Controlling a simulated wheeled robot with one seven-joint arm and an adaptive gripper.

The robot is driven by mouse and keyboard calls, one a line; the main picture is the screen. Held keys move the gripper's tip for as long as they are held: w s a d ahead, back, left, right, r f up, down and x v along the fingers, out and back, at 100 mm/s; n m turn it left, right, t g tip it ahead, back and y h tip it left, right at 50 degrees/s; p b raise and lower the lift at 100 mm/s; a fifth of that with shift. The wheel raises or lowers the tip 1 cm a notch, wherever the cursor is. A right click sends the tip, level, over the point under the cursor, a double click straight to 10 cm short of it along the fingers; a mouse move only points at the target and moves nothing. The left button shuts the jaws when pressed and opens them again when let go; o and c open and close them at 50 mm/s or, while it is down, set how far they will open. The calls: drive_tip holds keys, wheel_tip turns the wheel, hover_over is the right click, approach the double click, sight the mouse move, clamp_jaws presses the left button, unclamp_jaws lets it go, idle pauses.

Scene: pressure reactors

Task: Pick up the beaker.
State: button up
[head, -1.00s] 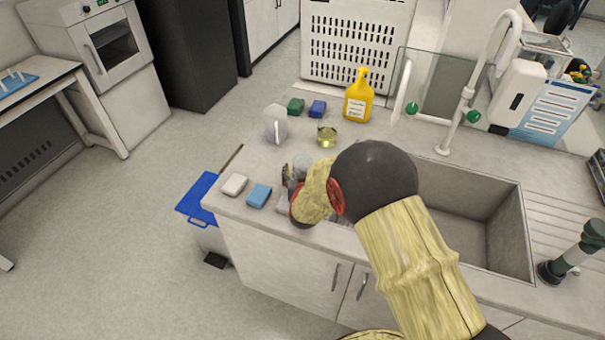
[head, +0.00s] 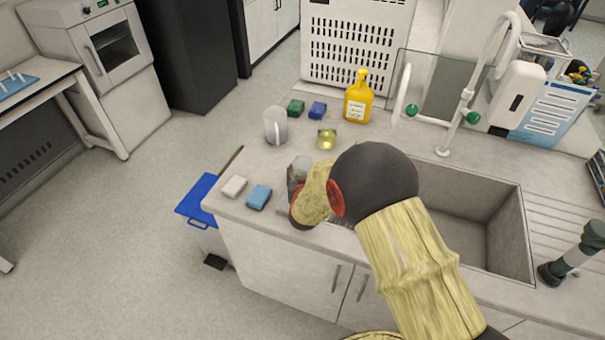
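A small clear glass vessel with yellow liquid, which looks like the beaker (head: 326,140), stands upright on the grey countertop (head: 355,145), left of the sink. My gripper (head: 299,168) is over the counter's front part, nearer to me than the beaker and a little left of it. A gap of bare counter lies between them. My wrist and forearm cover most of the gripper, so its fingers do not show clearly. Nothing can be made out in it.
A pale translucent jug (head: 275,126) stands left of the beaker. White (head: 234,187) and blue (head: 258,197) blocks lie near the front-left edge. The sink (head: 470,215) is right.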

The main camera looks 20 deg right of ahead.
drive_tip(key=shift+c, duration=0.8)
drive_tip(key=shift+r, duration=0.15)
